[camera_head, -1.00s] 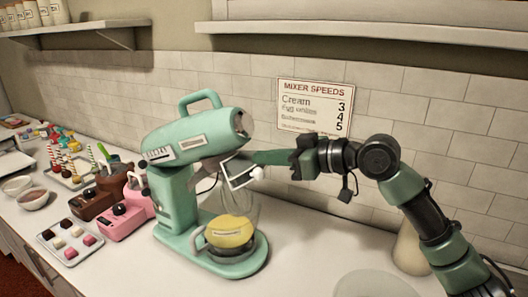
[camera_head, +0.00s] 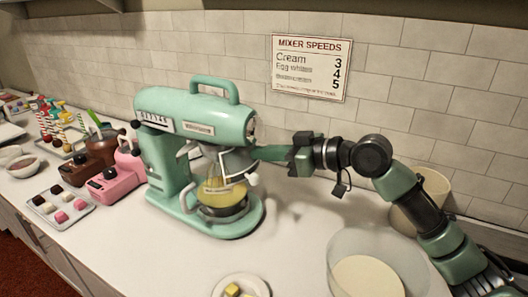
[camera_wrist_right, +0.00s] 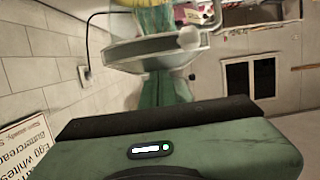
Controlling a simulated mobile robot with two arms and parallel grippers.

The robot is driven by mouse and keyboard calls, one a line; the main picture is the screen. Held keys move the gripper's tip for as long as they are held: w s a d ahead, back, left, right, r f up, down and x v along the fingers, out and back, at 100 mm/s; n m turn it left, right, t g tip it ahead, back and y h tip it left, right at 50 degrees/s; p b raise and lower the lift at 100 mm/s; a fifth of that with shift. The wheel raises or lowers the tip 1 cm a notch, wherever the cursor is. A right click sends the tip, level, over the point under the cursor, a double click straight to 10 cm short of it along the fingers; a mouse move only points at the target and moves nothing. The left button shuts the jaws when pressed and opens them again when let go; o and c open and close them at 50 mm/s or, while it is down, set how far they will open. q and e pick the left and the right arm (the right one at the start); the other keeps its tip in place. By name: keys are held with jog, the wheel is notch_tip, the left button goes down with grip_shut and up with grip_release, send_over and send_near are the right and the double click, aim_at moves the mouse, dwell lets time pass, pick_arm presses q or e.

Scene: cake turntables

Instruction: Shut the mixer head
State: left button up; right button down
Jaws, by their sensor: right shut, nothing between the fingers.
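The teal stand mixer (camera_head: 168,172) stands on the counter with its bowl (camera_head: 222,205), holding something yellow, on the base. The mixer head (camera_head: 205,118) lies low over the bowl, roughly level, with its handle on top. Whether it is latched cannot be told. My right gripper (camera_head: 258,153) is shut and empty, its green fingers at the front end of the mixer, just below the head, by a grey-white part with a pale knob (camera_head: 252,180). Contact is unclear. The shut fingers also show in the right wrist view (camera_wrist_right: 165,90). My left gripper is out of view.
A clear bowl (camera_head: 340,245) stands at the right, with a beige container (camera_head: 430,190) behind my right arm. A plate with yellow cubes (camera_head: 240,284) is in front. Pink (camera_head: 120,180) and brown small mixers and a sweets tray (camera_head: 62,228) stand left.

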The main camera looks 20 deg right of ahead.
jog(key=b+v, duration=0.2)
jog(key=v, duration=0.5)
jog(key=shift+s+d, duration=0.25)
jog(key=shift+s, duration=0.05)
